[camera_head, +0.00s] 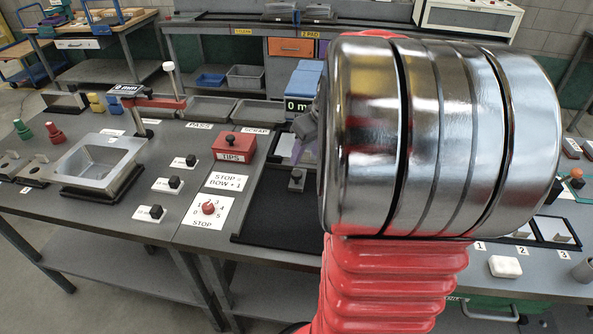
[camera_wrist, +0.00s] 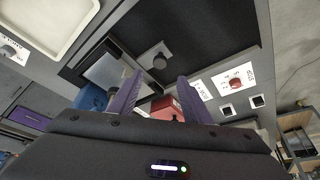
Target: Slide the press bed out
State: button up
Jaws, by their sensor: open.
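The press bed (camera_head: 284,148) shows as a pale plate at the back of a dark framed track, under the blue press (camera_head: 305,78) with its small display. In the wrist view the bed is a shiny plate (camera_wrist: 106,74). A grey block with a dark round knob (camera_head: 296,180) sits at the bed's front edge, and the knob also shows in the wrist view (camera_wrist: 159,61). My gripper (camera_wrist: 157,90) is open with purple fingers apart and nothing between them. The knob lies beyond the fingertips, apart from them. In the head view my arm hides part of the gripper and press.
The dark track (camera_head: 265,215) in front of the knob is clear. A red TIPS box (camera_head: 234,146) and a red dial (camera_head: 208,208) stand to its left. Grey trays (camera_head: 258,112) lie behind. A white block (camera_head: 505,266) is at the right.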

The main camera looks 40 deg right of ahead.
aim_at(297, 173)
jog(key=x, duration=1)
